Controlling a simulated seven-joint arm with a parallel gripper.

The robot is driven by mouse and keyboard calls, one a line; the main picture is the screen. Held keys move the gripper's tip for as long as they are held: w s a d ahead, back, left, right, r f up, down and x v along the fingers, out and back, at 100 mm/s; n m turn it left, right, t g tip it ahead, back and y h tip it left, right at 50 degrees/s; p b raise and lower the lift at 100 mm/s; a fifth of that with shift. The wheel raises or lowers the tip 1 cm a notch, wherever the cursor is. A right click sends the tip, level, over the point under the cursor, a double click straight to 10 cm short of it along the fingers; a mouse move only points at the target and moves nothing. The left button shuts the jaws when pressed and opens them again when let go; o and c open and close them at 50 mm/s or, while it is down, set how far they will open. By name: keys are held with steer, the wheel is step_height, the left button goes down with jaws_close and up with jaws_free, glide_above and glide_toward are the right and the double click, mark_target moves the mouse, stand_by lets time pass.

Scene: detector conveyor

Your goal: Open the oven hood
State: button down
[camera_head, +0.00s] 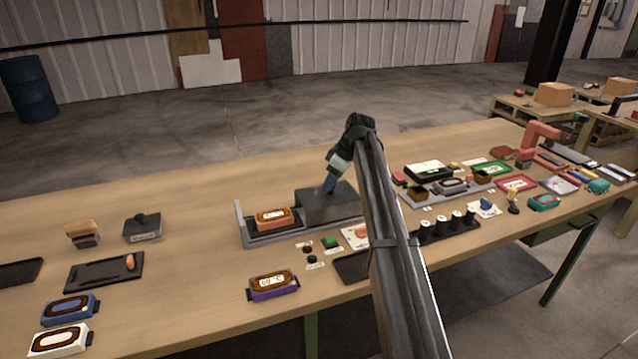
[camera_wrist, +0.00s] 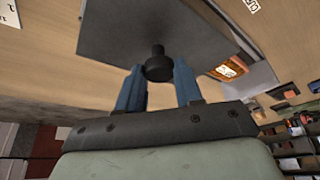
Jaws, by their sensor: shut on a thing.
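The oven hood (camera_head: 318,207) is a dark grey box on the right part of a grey oven base (camera_head: 262,239). An orange detector (camera_head: 274,217) with a lit display lies uncovered on the base, left of the hood. My gripper (camera_head: 329,186) comes down onto the hood's top from above. In the wrist view, the blue fingers of my gripper (camera_wrist: 159,80) stand on both sides of the hood's round black knob (camera_wrist: 158,66) and are shut on it. The hood's flat top (camera_wrist: 120,32) and the orange detector (camera_wrist: 230,68) also show there. My arm hides the base's right end.
A purple detector (camera_head: 273,286) and small buttons (camera_head: 330,241) lie in front of the oven. Blue (camera_head: 70,308) and white (camera_head: 62,341) detectors lie at the left. The right side is crowded with fixtures and parts. The table behind the oven is clear.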

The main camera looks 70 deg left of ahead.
steer(key=shift+w, duration=0.2)
steer(key=c, duration=0.8)
jaws_free()
steer(key=shift+o, duration=0.2)
steer(key=v, duration=1.3)
steer(key=shift+r, duration=0.4)
steer(key=shift+w+d, duration=0.1)
steer(key=shift+d, duration=0.1)
